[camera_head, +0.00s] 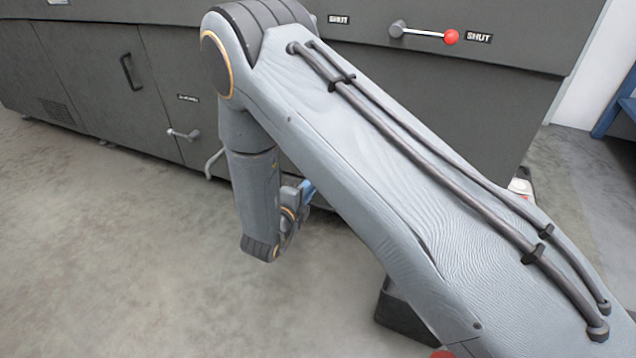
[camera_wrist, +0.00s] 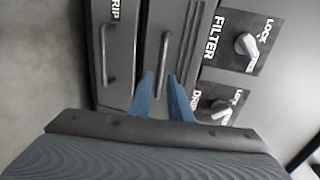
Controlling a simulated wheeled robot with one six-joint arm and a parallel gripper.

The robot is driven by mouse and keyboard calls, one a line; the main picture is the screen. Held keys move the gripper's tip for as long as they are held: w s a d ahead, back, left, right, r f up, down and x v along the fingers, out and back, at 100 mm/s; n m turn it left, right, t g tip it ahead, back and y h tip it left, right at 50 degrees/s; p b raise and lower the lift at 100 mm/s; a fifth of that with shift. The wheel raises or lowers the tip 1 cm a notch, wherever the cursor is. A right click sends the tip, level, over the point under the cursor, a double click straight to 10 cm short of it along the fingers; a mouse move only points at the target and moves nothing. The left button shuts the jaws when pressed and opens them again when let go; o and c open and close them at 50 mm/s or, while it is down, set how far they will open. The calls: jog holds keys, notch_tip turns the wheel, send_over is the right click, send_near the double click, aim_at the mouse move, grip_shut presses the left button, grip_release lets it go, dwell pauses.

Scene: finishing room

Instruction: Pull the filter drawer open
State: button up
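In the wrist view, a dark grey drawer front with an upright bar handle (camera_wrist: 163,55) is in the middle; I take it as the filter drawer (camera_wrist: 180,25), though no label shows on it. It looks flush with its surround. My gripper (camera_wrist: 163,90) has two blue fingers, apart, one on each side of the handle's lower part; contact cannot be told. The FILTER latch lever (camera_wrist: 246,44) is at right on a black plate marked LOCK; its setting is unclear. In the head view, my gripper (camera_head: 306,190) is mostly hidden by my arm.
Left of it is another drawer, marked DRIP, with its own handle (camera_wrist: 104,52). A DRIP latch lever (camera_wrist: 221,114) is lower right. The grey machine (camera_head: 440,90) carries a red-knobbed lever (camera_head: 451,37) by a SHUT label. The concrete floor (camera_head: 100,240) at left is clear.

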jog(key=b+x, duration=0.2)
jog(key=x, duration=0.4)
jog(key=shift+b, duration=0.3)
grip_shut()
